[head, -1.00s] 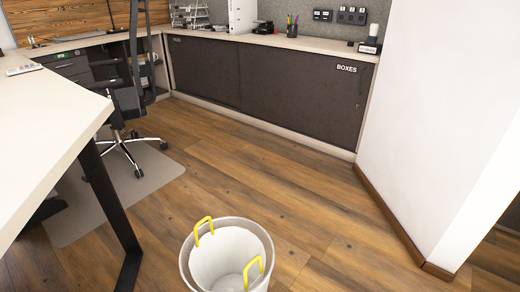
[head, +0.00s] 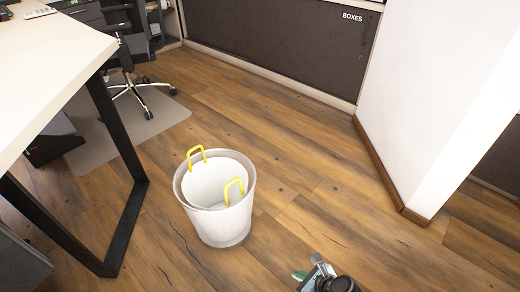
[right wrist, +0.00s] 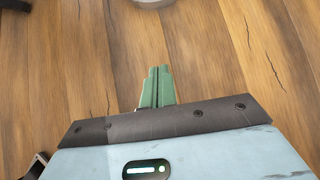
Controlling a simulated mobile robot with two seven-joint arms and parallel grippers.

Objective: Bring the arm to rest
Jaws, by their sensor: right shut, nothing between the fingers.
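My right gripper (head: 303,274) shows at the bottom edge of the head view, above the wooden floor and to the right of a white bin. In the right wrist view its green fingers (right wrist: 157,84) are together with nothing between them. The floor lies below them. My left gripper is in neither view.
The white bin (head: 222,221) with two yellow handles stands on the floor; its edge shows at the top of the right wrist view (right wrist: 152,3). A desk (head: 50,70) with black legs is at the left, with an office chair (head: 128,75) behind. A white wall (head: 420,100) stands at the right.

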